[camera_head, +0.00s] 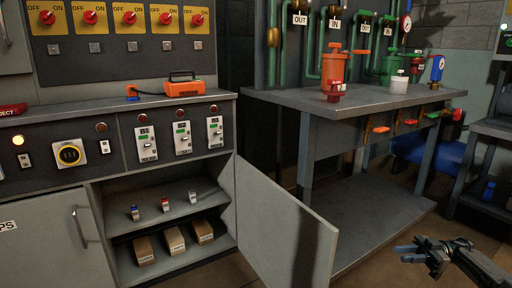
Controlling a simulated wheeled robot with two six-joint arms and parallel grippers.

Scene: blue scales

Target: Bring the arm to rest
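My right gripper (410,252) is at the lower right of the head view, low in front of the grey metal table. Its two blue-tipped fingers point left and stand apart with a gap between them. Nothing shows between the fingers. The gripper touches nothing that I can see. My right arm comes in from the lower right corner. My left arm and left gripper do not show.
A grey cabinet door (278,225) stands open at the middle. Inside the cabinet are a shelf (178,208) with small items and cardboard boxes (174,240). An orange device (184,86) lies on the cabinet top. The grey table (345,103) bears an orange canister (334,70).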

